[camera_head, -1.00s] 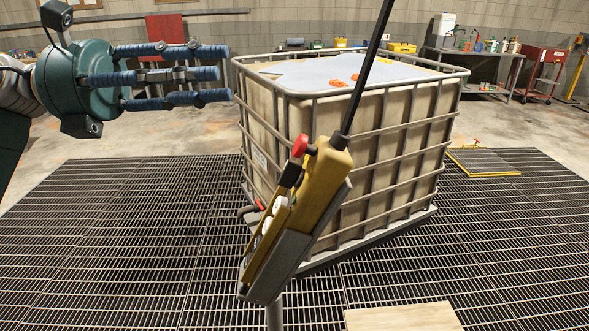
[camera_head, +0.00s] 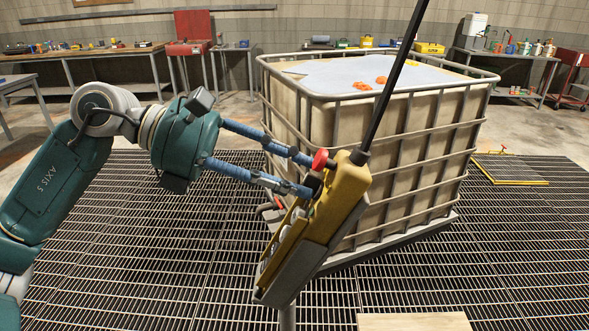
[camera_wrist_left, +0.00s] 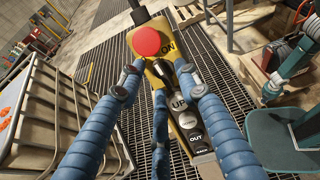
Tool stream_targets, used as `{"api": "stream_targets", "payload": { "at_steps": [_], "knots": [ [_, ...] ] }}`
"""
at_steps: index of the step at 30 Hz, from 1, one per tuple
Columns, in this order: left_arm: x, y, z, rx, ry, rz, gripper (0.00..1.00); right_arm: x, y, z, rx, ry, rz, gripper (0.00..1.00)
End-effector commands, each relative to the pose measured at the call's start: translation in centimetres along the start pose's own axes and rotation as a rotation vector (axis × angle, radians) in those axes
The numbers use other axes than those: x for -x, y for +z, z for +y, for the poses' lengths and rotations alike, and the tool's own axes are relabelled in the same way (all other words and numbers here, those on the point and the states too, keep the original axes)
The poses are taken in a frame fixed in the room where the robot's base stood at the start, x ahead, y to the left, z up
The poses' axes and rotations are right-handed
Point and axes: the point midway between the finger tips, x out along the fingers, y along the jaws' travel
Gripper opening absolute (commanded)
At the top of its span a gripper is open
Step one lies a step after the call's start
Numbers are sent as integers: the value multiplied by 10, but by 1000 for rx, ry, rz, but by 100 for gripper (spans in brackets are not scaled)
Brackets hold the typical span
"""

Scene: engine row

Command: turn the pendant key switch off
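The yellow pendant (camera_head: 341,192) hangs tilted from a black cable, with a red mushroom button (camera_head: 320,158) near its top. Below that button is the dark key switch (camera_head: 313,180), partly hidden by my fingers. In the left wrist view the pendant face shows the red button (camera_wrist_left: 147,41), an "ON" label beside it, and several round buttons such as UP and OUT. My left gripper (camera_head: 305,176) is at the pendant's upper face. Its blue fingers (camera_wrist_left: 160,74) are spread, with tips on either side of the key switch area; contact cannot be told. My right gripper is not in view.
A caged tank (camera_head: 395,150) stands close behind the pendant on the floor grating (camera_head: 130,250). A wooden board (camera_head: 415,322) is at the bottom edge. Workbenches (camera_head: 90,55) and a red cart (camera_head: 572,72) line the back wall.

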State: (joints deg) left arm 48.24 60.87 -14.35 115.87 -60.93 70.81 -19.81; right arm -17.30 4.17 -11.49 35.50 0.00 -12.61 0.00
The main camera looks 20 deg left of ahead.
Motion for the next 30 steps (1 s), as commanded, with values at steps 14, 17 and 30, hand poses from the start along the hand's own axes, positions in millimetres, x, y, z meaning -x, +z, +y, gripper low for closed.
{"api": "stream_targets", "payload": {
  "at_steps": [14,17,30],
  "knots": [
    [-5,0,0,0,-1,-1,9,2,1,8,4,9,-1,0],
    [-5,0,0,0,0,-1,0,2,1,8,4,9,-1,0],
    [-4,-1,0,308,16,1,0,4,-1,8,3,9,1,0]
  ]
}}
